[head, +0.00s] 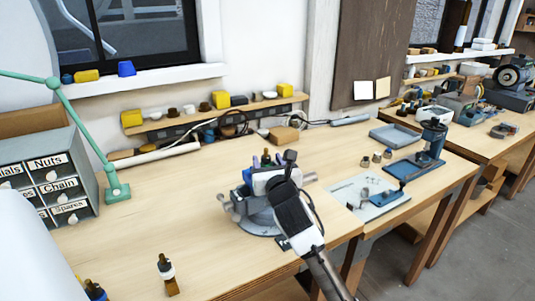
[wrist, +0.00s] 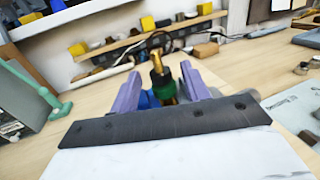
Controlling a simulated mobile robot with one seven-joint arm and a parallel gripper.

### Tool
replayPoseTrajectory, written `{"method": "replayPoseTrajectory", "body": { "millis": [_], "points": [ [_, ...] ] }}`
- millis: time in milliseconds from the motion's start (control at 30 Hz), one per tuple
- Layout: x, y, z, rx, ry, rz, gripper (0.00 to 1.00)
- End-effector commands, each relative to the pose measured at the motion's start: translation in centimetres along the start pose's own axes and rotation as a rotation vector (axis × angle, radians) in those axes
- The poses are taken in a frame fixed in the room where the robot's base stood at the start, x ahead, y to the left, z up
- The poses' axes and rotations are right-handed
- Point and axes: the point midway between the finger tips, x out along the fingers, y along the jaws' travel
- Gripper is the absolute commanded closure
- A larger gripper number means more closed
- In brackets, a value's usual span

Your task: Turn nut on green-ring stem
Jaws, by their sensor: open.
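The green-ring stem (wrist: 163,88) stands upright in the wrist view, with a dark collar above its green ring and brass-coloured parts at its top. My gripper (wrist: 159,72) is open, with one purple finger on each side of the stem. Gaps show between the fingers and the stem, so I see no grip. In the head view my gripper (head: 266,158) is over the grey vise (head: 252,212) on the bench. My wrist hides most of the stem there. I cannot tell which brass part is the nut.
Two similar stems, one with a white band (head: 166,266) and one blue (head: 95,291), stand at the front left. A drawer cabinet (head: 50,182) and green lamp arm (head: 117,190) are left. A blue press (head: 430,145) and tray (head: 395,135) are right. The bench middle-left is clear.

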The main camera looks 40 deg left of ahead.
Motion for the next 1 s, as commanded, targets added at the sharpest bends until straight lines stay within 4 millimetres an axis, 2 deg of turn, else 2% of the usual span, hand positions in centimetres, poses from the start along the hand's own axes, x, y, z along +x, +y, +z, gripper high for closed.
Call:
{"method": "replayPoseTrajectory", "body": {
  "millis": [133,400,733,1000],
  "points": [
    [0.81,0.02,0.00,0.000,0.000,0.000,0.54],
    [0.89,0.02,-0.06,0.000,0.000,0.000,0.54],
    [0.87,0.01,-0.04,0.000,-0.001,0.000,0.97],
    [0.87,0.13,-0.06,0.000,-0.001,-0.023,0.99]
  ]
}}
